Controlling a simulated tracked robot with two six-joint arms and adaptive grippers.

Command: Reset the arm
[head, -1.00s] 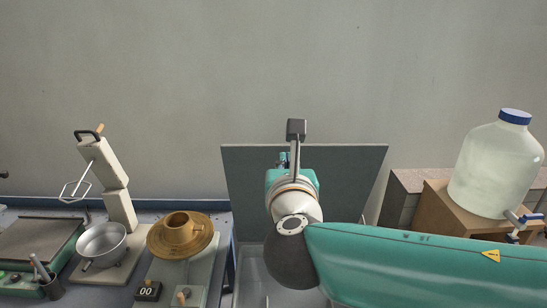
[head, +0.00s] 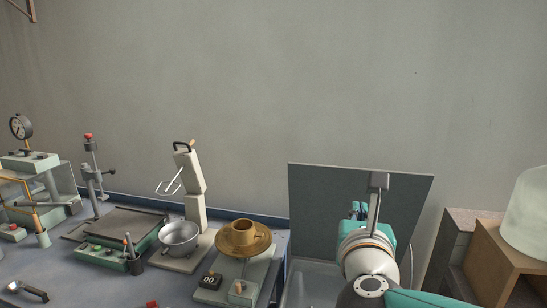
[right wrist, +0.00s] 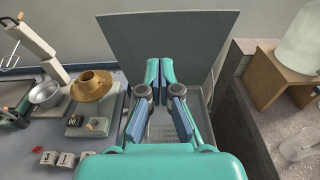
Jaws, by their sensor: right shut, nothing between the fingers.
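My right arm comes in from the lower right in the head view, with the right gripper (head: 357,209) mostly hidden behind its own wrist, in front of a grey upright panel (head: 310,215). In the right wrist view the right gripper (right wrist: 159,68) shows with its two teal fingers close together, shut and empty. It hangs over a grey sink-like basin (right wrist: 162,140) in front of the panel. My left gripper does not show in either view.
Left of the panel, the bench (head: 100,285) holds a brass flanged cup (head: 243,240) on a scale, a steel bowl (head: 179,238) on a mixer, and a pressure gauge (head: 20,126). At right, a clear jug (head: 527,215) stands on a wooden box (head: 500,262).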

